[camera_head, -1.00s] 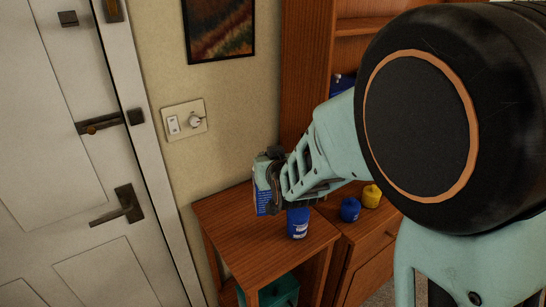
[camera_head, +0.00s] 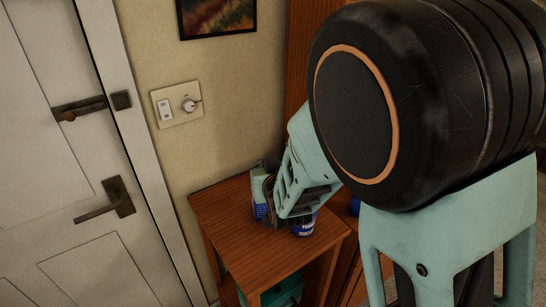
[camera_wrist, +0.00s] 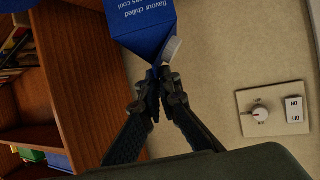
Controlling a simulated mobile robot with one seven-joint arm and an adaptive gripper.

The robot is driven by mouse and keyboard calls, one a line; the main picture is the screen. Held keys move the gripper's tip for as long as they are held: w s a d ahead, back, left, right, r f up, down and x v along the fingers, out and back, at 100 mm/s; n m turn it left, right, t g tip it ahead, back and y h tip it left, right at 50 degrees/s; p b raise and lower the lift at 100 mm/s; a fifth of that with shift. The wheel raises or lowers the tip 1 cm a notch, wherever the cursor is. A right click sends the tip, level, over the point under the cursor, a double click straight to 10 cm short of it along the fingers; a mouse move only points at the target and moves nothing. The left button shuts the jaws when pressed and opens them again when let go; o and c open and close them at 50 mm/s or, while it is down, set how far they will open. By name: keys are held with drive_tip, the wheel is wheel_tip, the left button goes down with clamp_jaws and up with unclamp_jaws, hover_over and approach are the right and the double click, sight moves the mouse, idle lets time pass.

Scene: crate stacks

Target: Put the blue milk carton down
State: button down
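The blue milk carton (camera_head: 259,207) is upright over the back part of the small wooden table (camera_head: 235,228) in the head view. Its base is close to the tabletop, but I cannot tell whether it touches. My gripper (camera_head: 271,203) covers its right side. In the wrist view the carton (camera_wrist: 142,24) shows its blue side with white lettering and its folded top. My gripper's fingertips (camera_wrist: 159,80) are closed together on that top.
A blue jar (camera_head: 304,226) stands on the table just right of the carton, partly behind my gripper. A teal crate (camera_head: 284,291) is underneath. The tabletop's front left is clear. The wall with a switch plate (camera_head: 177,106) rises behind; a door (camera_head: 60,190) is at left.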

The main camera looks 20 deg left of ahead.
drive_tip(key=shift+r, duration=0.2)
drive_tip(key=c, duration=2.6)
unclamp_jaws()
drive_tip(key=shift+s+f, duration=0.1)
drive_tip(key=shift+f, duration=0.15)
drive_tip(key=shift+c, duration=0.2)
drive_tip(key=o, duration=0.5)
drive_tip(key=shift+d+r, duration=0.1)
drive_tip(key=shift+r, duration=0.1)
